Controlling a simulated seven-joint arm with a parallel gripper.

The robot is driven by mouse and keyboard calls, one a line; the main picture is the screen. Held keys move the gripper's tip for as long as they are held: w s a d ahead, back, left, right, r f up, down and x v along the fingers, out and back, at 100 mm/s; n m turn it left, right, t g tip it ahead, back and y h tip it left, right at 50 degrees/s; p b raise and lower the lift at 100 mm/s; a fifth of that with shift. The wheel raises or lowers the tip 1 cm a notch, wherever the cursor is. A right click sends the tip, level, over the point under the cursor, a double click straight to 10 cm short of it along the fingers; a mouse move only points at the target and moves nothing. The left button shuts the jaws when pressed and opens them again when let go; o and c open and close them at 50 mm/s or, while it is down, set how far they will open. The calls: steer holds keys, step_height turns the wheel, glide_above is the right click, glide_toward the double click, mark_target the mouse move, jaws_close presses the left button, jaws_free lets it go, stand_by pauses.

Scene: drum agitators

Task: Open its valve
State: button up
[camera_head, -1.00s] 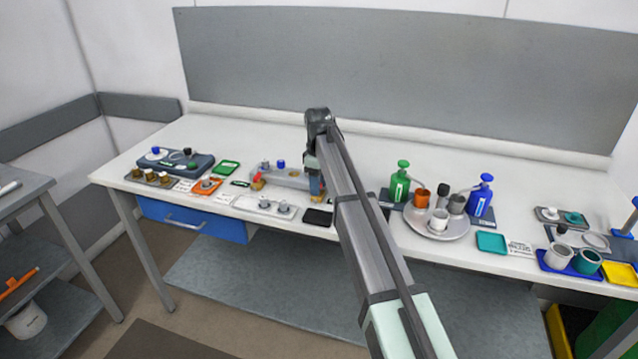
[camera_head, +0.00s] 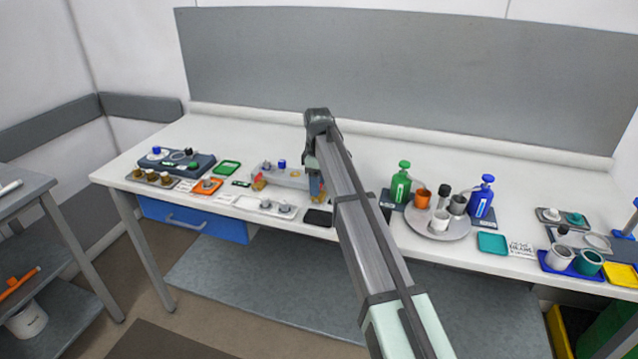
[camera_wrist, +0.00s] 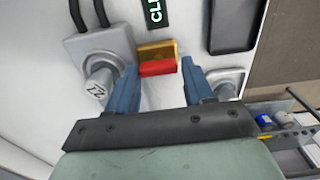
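My gripper (camera_wrist: 158,68) is open in the wrist view, with its two blue fingers spread apart. A red bar (camera_wrist: 158,68) on a yellow-brown block (camera_wrist: 156,50) shows between and around the fingertips. I cannot tell if either finger touches it. A grey block with a round knob (camera_wrist: 101,82) and two black hoses is left of the left finger.
A black tray (camera_wrist: 233,24) lies near the right finger; it also shows in the head view (camera_head: 318,218). A white tray with grey knobs (camera_head: 265,206) stands in front of the fixture. Green and blue bottles (camera_head: 400,182) stand right of my arm. The back of the table is clear.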

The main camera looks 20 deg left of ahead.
steer(key=shift+o, duration=1.2)
steer(key=shift+w+d, duration=0.1)
steer(key=shift+w+d, duration=0.1)
steer(key=shift+d, duration=0.05)
steer(key=shift+r, duration=0.1)
steer(key=shift+w+r, duration=0.1)
steer(key=shift+r, duration=0.3)
steer(key=shift+s+a+r, duration=0.1)
steer(key=shift+s+r, duration=0.1)
steer(key=shift+r, duration=1.6)
steer(key=shift+s+a+r, duration=0.1)
steer(key=shift+s+r, duration=0.1)
steer(key=shift+r, duration=1.55)
